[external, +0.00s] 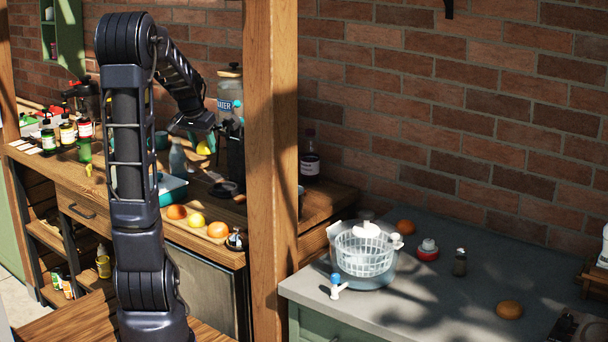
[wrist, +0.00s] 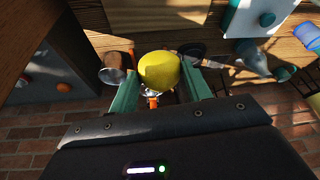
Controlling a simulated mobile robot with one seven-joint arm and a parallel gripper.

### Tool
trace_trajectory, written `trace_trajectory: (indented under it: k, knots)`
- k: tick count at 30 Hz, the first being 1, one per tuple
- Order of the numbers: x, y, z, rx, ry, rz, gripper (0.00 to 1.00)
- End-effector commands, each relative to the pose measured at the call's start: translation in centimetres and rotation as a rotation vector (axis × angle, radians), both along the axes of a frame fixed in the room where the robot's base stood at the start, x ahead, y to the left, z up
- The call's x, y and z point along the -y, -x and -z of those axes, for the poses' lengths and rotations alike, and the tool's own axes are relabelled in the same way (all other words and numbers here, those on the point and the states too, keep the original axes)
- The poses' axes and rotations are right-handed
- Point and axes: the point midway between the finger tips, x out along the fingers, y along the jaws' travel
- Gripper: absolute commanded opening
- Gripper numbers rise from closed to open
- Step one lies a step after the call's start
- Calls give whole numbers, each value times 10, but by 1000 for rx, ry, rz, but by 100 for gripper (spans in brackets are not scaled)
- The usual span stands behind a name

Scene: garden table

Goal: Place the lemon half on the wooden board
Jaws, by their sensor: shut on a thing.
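The lemon half (wrist: 160,71) is a rounded yellow piece between my gripper's two green fingers in the wrist view. My gripper (wrist: 160,84) is shut on it. In the external view my gripper (external: 205,143) hangs above the back of the wooden counter, beside the water dispenser, with a bit of yellow showing at its fingers. The lemon's cut face cannot be made out.
A teal container (external: 172,190) and a grey bottle (external: 177,158) stand near my gripper. Oranges (external: 177,212) and a lighter fruit (external: 197,220) lie along the counter's front. A wooden post (external: 271,150) rises to the right. A colander (external: 364,254) stands on the grey counter.

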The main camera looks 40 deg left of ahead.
Motion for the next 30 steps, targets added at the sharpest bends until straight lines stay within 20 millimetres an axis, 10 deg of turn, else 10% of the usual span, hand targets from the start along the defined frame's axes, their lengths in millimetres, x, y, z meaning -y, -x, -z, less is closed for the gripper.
trace_trajectory:
  k: [17, 30]
  knots:
    - [-68, -52, 33, 20, 13, -189, 26]
    - [-68, -52, 124, 17, 15, -189, 26]
